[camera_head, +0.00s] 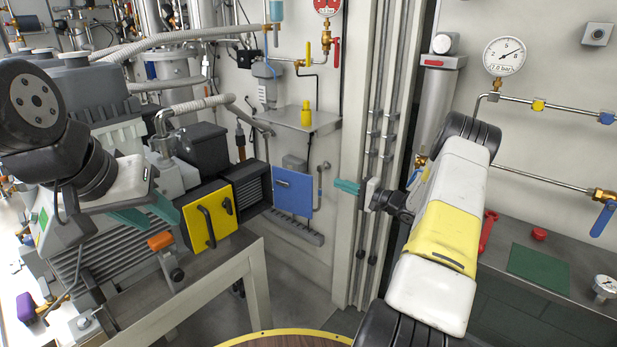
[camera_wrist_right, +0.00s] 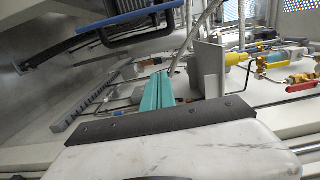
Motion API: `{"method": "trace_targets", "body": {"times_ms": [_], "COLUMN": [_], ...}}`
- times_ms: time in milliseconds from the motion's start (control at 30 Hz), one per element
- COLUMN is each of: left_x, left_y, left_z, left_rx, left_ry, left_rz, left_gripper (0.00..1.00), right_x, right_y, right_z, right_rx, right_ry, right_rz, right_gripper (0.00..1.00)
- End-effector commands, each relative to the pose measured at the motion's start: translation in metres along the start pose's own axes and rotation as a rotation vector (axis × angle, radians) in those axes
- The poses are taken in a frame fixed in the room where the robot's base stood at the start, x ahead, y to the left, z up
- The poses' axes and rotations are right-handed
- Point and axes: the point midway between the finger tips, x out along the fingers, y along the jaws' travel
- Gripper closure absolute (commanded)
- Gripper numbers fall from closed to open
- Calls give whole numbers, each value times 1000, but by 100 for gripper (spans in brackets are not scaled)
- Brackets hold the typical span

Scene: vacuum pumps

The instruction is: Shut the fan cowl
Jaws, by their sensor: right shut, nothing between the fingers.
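A blue panel with a small dark handle (camera_head: 293,191) stands to the right of a black louvred housing (camera_head: 252,187) on the pump at left. I take the panel for the fan cowl; it appears to stand open, away from the louvres. In the right wrist view, a blue-edged dark part with a bar handle (camera_wrist_right: 125,22) shows at the top. My right gripper (camera_head: 346,186) is shut and empty, to the right of the blue panel and apart from it. Its teal fingers also show in the right wrist view (camera_wrist_right: 157,92). My left gripper (camera_head: 150,212) looks open over the pump body.
A yellow panel with black handles (camera_head: 208,216) is left of the louvres. A grey wall shelf (camera_head: 300,121) holds a yellow item. Vertical conduits (camera_head: 375,160) run behind my right gripper. A steel-legged frame (camera_head: 225,275) carries the pump. A round wooden top (camera_head: 285,340) is at the bottom.

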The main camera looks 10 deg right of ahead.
Motion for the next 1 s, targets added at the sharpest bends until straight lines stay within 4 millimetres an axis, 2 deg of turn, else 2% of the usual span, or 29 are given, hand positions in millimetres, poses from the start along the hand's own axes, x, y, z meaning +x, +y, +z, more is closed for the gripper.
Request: {"method": "trace_targets", "body": {"times_ms": [167,567,800,1000], "left_x": [0,0,0,0], "left_y": [0,0,0,0], "left_z": [0,0,0,0], "left_rx": [0,0,0,0], "left_ry": [0,0,0,0], "left_rz": [0,0,0,0], "left_gripper": [64,64,64,64], "right_x": [22,100,89,85], "right_y": [0,0,0,0], "right_z": [0,0,28,37], "right_rx": [-1,0,3,1], "right_ry": [0,0,1,2], "right_rz": [-5,-2,-1,-1], "right_gripper": [100,100,100,100]}}
